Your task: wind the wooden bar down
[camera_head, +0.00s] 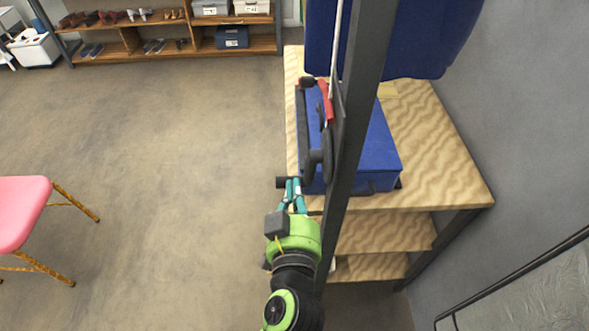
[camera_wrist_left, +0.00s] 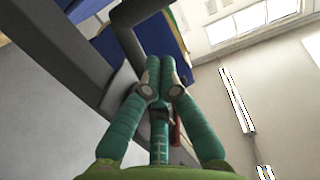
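A dark crank (camera_head: 313,158) sits on the side of a dark upright post (camera_head: 361,75). Its short black handle (camera_head: 281,182) sticks out to the left at the crank's low end. My left gripper (camera_head: 294,184) is at this handle, with its teal fingers closed across it. In the left wrist view the fingers (camera_wrist_left: 165,65) come together, and they hide most of what is between them. A pale cord (camera_head: 338,25) runs up beside the post. I cannot make out the wooden bar in either view. My right gripper is not in view.
A blue case (camera_head: 375,150) stands on a wooden shelf table (camera_head: 450,180) behind the post, and blue cloth (camera_head: 425,40) is above it. A pink chair (camera_head: 20,210) stands at the left. A shoe rack (camera_head: 190,53) is at the back. The floor between is clear.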

